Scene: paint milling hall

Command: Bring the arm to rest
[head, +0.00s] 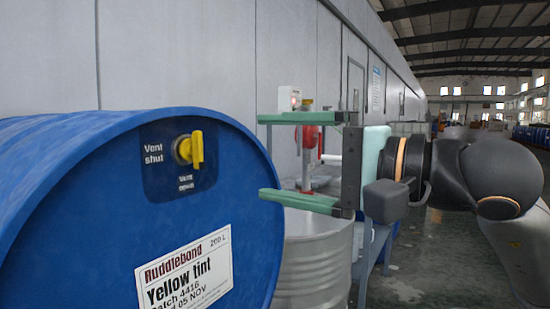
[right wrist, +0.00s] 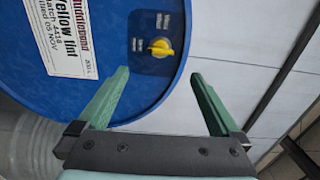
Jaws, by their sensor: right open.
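My right gripper (head: 264,156) is open and empty in the head view, its two green fingers pointing left toward the blue drum (head: 60,190). The right wrist view shows the same gripper (right wrist: 160,74) with its fingers wide apart and nothing between them. The drum's yellow vent handle (head: 197,149) stands upright in the head view, beside the words "Vent shut" and above "Vent open". In the right wrist view the vent handle (right wrist: 161,47) lies beyond the fingertips, apart from them. My left gripper is in neither view.
The drum carries a white "Yellow tint" label (head: 184,272). A grey metal drum (head: 315,262) stands behind and below my right gripper. A grey panelled wall (head: 200,50) runs along the back. Open hall floor (head: 440,265) shows at the right.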

